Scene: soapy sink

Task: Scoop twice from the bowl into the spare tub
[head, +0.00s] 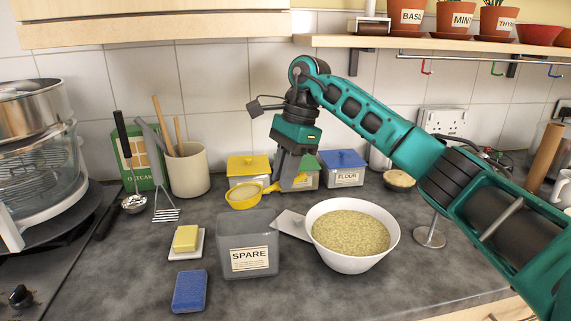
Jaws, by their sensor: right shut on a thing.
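The white bowl (353,263) stands right of centre, full of pale yellowish grains (350,232). The grey see-through spare tub (233,262), with its "SPARE" label, stands left of the bowl and looks empty, though its floor is hard to see. My right gripper (279,187) is shut on the handle of a yellow scoop (236,203), behind the tub and bowl. The scoop's cup appears level, with pale contents inside, just past the tub's back edge in the picture. My left gripper is out of view.
A white card (291,224) lies between tub and bowl. A butter dish (187,252) and blue sponge (189,291) lie left of the tub. Yellow and blue lidded tubs (344,168) stand behind. A utensil crock (188,172) is at left. A shelf (430,42) hangs above.

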